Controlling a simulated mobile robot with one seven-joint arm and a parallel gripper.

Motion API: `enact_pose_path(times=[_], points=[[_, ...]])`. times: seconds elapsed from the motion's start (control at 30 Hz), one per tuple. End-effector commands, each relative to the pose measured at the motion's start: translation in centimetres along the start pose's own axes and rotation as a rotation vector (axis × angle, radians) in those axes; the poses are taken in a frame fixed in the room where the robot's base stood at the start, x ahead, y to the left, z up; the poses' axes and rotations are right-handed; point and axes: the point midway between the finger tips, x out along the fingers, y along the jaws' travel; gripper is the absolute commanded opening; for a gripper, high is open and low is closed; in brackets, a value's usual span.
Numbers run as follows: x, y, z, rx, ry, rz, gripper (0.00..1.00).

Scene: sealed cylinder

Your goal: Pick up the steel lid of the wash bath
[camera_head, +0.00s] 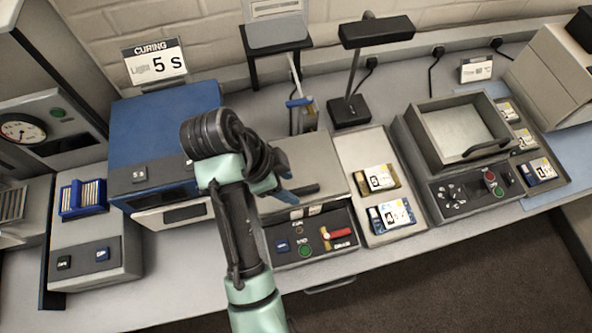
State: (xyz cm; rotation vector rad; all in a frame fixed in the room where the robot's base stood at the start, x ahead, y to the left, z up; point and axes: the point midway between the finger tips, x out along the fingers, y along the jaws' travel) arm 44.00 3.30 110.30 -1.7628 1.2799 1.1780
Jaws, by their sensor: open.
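A flat steel lid (318,160) covers the top of the middle bench unit, which I take to be the wash bath. A dark bar handle (306,190) lies along its front part. My arm and wrist cover the lid's left side. My gripper (284,185) is over the left front of the lid, with blue finger parts showing near the left end of the handle. The jaws are open and partly hidden by the wrist. Whether they touch the handle or lid I cannot tell. The bath's front panel (335,256) has a green button and a red lever.
A blue curing unit (165,115) stands left of the bath. A pale tray (352,150) with small packs is just right of it, then a grey basin unit (410,125) with a curved handle. A black lamp (350,110) and a small stand (270,45) rise behind.

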Motion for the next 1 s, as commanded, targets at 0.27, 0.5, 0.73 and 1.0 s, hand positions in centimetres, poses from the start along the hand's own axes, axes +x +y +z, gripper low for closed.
enact_pose_path(times=[0.27, 0.5, 0.73, 1.0], points=[[2.9, -0.4, -0.1, 0.003, 0.000, 0.001, 0.54], [5.0, -0.4, -0.3, 0.000, 0.000, 0.003, 0.54], [5.1, -0.5, -0.3, 0.000, 0.000, 0.001, 0.47], [5.1, -0.5, -0.3, 0.000, 0.000, 0.000, 0.00]])
